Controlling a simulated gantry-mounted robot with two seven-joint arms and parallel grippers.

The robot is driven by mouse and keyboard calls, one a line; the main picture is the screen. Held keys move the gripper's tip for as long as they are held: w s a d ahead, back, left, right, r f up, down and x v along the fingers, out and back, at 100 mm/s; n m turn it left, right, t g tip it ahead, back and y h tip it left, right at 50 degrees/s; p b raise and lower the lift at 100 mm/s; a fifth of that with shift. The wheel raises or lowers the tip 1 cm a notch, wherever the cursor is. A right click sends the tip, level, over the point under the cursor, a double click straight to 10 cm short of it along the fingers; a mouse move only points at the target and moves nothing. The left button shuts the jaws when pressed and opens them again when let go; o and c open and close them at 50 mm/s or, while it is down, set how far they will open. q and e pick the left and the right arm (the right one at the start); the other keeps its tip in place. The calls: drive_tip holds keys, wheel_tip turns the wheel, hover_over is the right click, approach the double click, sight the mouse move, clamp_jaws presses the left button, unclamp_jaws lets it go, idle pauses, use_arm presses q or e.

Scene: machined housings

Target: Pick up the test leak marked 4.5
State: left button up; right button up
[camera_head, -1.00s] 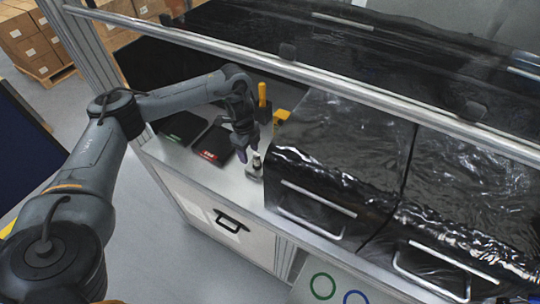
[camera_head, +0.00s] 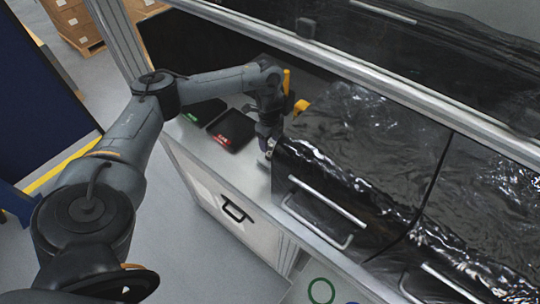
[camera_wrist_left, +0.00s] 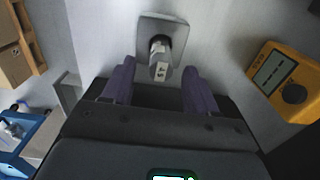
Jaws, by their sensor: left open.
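The test leak (camera_wrist_left: 159,49) is a small metal fitting with a black collar on a grey square base plate, seen in the left wrist view. Its white tag has small dark characters that may read 4.5; they are hard to make out. My left gripper (camera_wrist_left: 158,84) has two purple fingers, open and apart, one on each side of the tag end. Nothing is held between them. In the head view my left gripper (camera_head: 267,140) points down at the bench beside the black-wrapped housing and mostly hides the leak. My right gripper is not in view.
A yellow handheld device (camera_wrist_left: 285,79) lies right of the leak in the wrist view. A black tray with a red label (camera_head: 231,131) and one with a green label (camera_head: 204,111) lie on the bench. The black-wrapped housing (camera_head: 345,150) stands close on the right.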

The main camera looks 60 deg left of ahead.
sight(270, 144)
use_arm(q)
drive_tip(key=shift+w+f+b, duration=0.1)
drive_tip(key=shift+f+b, duration=0.35)
drive_tip(key=shift+f, duration=1.45)
clamp_jaws()
